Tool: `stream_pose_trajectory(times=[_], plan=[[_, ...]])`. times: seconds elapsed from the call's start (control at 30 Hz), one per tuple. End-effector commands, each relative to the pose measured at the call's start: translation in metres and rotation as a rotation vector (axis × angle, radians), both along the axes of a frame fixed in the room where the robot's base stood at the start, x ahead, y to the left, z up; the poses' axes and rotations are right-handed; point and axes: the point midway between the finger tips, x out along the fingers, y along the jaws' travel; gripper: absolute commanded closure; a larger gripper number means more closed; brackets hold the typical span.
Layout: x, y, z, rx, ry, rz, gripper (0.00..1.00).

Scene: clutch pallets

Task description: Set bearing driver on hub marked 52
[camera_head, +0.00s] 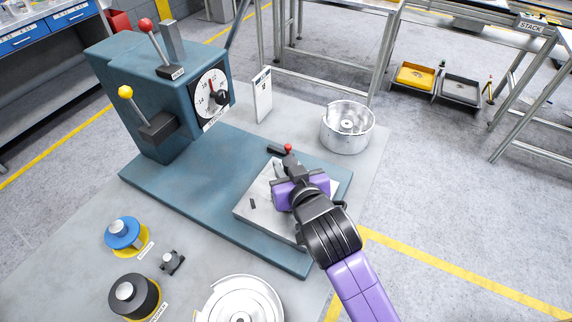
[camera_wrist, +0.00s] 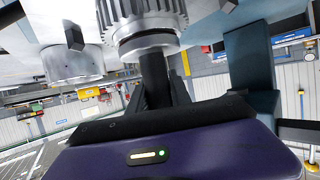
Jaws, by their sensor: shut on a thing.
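My gripper (camera_head: 289,172), with a purple body, is over the grey plate (camera_head: 258,222) on the press base. In the wrist view, dark fingers (camera_wrist: 155,75) are shut at a silver part (camera_wrist: 147,42) with a toothed upper section. I cannot tell for sure whether this part is a bearing driver. It is hidden by my gripper in the head view. A silver drum-shaped hub (camera_head: 347,130) stands right of the press; it also shows in the wrist view (camera_wrist: 72,64). A round silver part (camera_head: 240,302) lies at the front edge. No number 52 is readable.
A teal press (camera_head: 150,95) with a dial stands left of my gripper. A blue part (camera_head: 122,233) and a black part (camera_head: 135,296), both silver-topped, are on yellow markers at front left. A red-knobbed lever (camera_head: 287,148) stands near the plate. A white card (camera_head: 262,95) stands behind.

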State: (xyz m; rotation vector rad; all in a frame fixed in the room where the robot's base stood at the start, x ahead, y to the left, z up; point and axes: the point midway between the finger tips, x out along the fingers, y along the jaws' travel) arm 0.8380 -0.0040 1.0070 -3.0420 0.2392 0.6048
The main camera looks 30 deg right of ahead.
Motion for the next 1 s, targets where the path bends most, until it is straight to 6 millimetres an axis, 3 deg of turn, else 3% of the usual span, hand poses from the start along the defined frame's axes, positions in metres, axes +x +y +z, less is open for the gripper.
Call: stream_pose_trajectory(times=[0.43, 0.47, 0.6, 1.0], plan=[[0.0004, 0.0, -0.0009, -0.001, -0.004, 0.0, 1.0], [0.0004, 0.0, -0.0009, -0.001, -0.004, 0.0, 0.74], [0.0003, 0.0001, -0.0014, 0.0, -0.003, 0.0, 0.5], [-0.0002, 0.0, -0.004, 0.0, 0.002, 0.0, 0.5]])
